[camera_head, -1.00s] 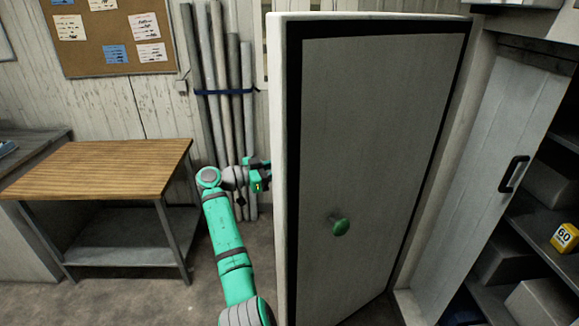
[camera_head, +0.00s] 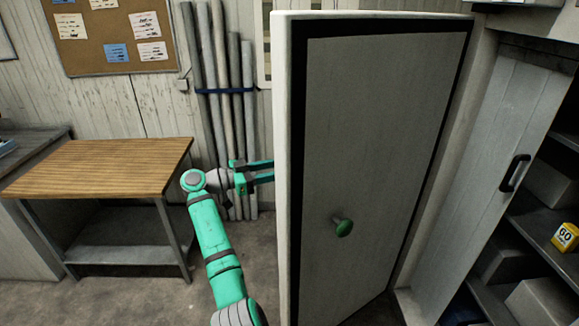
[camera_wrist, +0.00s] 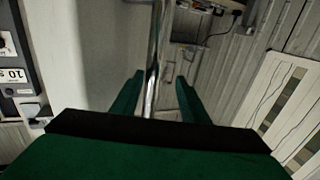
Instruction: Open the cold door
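The cold door (camera_head: 385,130) stands swung open, its inner face with a black seal turned to the head camera. A green knob (camera_head: 343,227) sits on that face. My gripper (camera_head: 268,170) is at the outer side of the door, by its left edge; the fingertips are partly hidden behind that edge. In the wrist view the two green fingers (camera_wrist: 156,95) are spread apart. A long metal bar (camera_wrist: 153,70), seemingly the door's handle, runs between them in the picture, with gaps on both sides. The door's outer face (camera_wrist: 105,50) lies left of it.
A wood-topped table (camera_head: 100,168) stands left of my arm. Several strapped pipes (camera_head: 232,110) lean on the wall behind my gripper. At right are a white sliding panel with a black handle (camera_head: 514,173) and shelves with a yellow block (camera_head: 565,237).

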